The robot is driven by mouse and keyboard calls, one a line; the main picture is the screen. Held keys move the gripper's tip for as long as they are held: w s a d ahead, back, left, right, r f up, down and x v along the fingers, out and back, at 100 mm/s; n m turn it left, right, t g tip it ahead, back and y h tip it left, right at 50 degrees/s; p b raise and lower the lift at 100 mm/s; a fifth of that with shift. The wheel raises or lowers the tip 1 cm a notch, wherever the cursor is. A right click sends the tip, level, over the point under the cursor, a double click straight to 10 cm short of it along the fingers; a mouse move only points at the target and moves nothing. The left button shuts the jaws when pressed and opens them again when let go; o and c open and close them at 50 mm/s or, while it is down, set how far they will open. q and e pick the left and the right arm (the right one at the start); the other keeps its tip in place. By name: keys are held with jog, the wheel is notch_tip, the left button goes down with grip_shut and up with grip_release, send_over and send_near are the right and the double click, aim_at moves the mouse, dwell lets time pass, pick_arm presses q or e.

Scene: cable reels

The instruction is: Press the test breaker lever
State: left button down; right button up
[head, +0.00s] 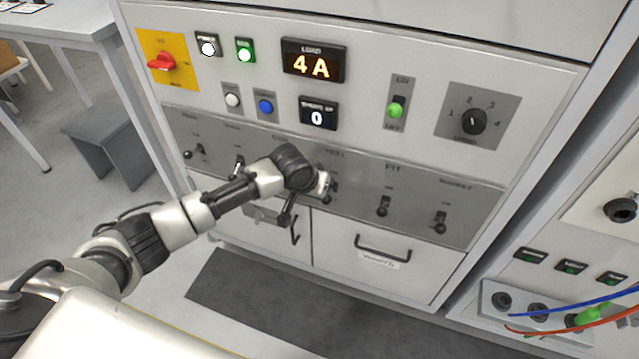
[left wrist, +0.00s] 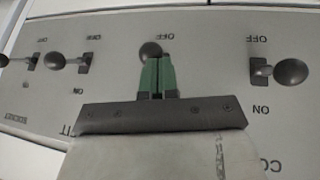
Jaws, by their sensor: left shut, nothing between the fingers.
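The test breaker lever (head: 328,198) is on the grey breaker strip, under the TEST label in the head view. My left gripper (head: 323,184) is right at it and partly hides it. In the left wrist view the lever's dark round knob (left wrist: 150,51) shows just beyond the fingertips. The green fingers of my left gripper (left wrist: 158,64) are shut together with nothing between them. They hide the lever's stem and base, and I cannot tell whether they touch the knob. My right gripper is not in view.
The PIT lever (head: 383,207) and socket lever (head: 440,224) stand to the right, knobs pointing down. Another lever (left wrist: 288,71) is close on the other side. Above are a load display (head: 313,64) reading 4 A and a counter (head: 318,115) reading 0.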

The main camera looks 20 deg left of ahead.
pick_arm(q)
jog(key=f+t, duration=0.1)
jog(key=s+f+t, duration=0.1)
jog(key=t, duration=0.1)
jog(key=shift+f+t, duration=0.1)
jog(key=shift+t, duration=0.2)
jog(key=shift+r+p, duration=0.85)
jog(key=shift+p, duration=0.1)
